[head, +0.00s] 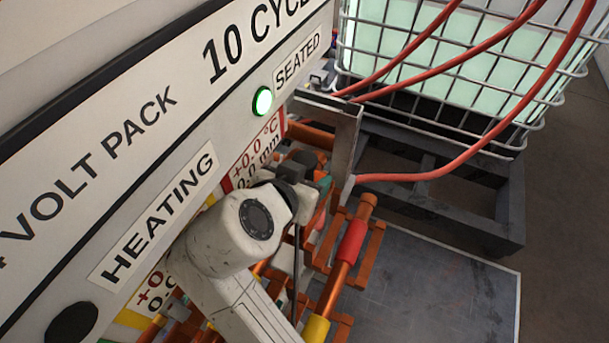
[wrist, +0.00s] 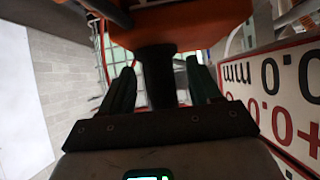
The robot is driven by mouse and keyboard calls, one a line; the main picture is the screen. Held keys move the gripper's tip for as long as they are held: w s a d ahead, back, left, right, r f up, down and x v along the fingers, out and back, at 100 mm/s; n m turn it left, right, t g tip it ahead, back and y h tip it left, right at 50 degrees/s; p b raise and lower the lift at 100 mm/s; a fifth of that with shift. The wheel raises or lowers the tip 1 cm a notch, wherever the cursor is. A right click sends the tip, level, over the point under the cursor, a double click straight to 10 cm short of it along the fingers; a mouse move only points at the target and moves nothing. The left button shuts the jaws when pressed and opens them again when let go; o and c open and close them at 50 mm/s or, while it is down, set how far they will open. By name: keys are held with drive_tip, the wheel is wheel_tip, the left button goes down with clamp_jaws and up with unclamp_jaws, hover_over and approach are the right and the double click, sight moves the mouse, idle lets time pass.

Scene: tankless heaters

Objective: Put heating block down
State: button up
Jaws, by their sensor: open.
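An orange body (wrist: 190,22) with a dark post (wrist: 157,75) fills the top middle of the wrist view; it looks like the heating block, but its full shape is cut off. My gripper (wrist: 160,82) is open, with one greenish finger on each side of the post. A gap shows between the fingers and the post. In the head view my gripper (head: 318,186) is at the panel's right end, near orange parts. My own white arm hides much of that spot, and I cannot pick out the block there.
A white panel (head: 130,175) marked "HEATING" and "SEATED" stands close on the left, with a lit green lamp (head: 262,101). An orange pipe (head: 340,275) and brackets lie below. A caged tank (head: 440,60) with red hoses (head: 450,165) stands behind. Floor at lower right is clear.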

drive_tip(key=b+v, duration=0.1)
drive_tip(key=v, duration=0.2)
drive_tip(key=shift+a+f+b, duration=0.1)
drive_tip(key=shift+b, duration=0.2)
drive_tip(key=s+a+b, duration=0.2)
drive_tip(key=s+a, duration=0.2)
drive_tip(key=s, duration=0.7)
drive_tip(key=shift+b, duration=0.3)
